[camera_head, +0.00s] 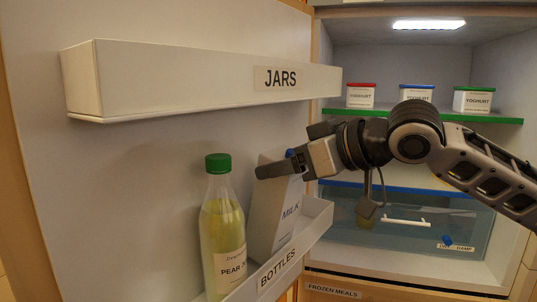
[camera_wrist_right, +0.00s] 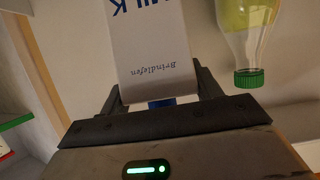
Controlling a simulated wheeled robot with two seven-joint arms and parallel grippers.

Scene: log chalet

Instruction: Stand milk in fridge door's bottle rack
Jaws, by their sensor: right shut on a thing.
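The milk carton (camera_head: 284,218) is white with blue "MILK" lettering and a blue cap. My right gripper (camera_head: 281,169) is shut on its upper part. The carton is at the door's bottle rack (camera_head: 312,234), looking slightly tilted, with its lower end behind the rack's front wall. I cannot tell whether its base touches the rack floor. In the right wrist view the carton (camera_wrist_right: 158,50) sits between the two fingers, cap toward the palm. My left gripper is not in view.
A pear juice bottle (camera_head: 222,235) with a green cap stands in the rack, just left of the carton. The JARS shelf (camera_head: 200,78) juts out above. Yoghurt tubs (camera_head: 416,93) stand on the green-edged shelf (camera_head: 440,115). A clear drawer (camera_head: 460,220) lies below.

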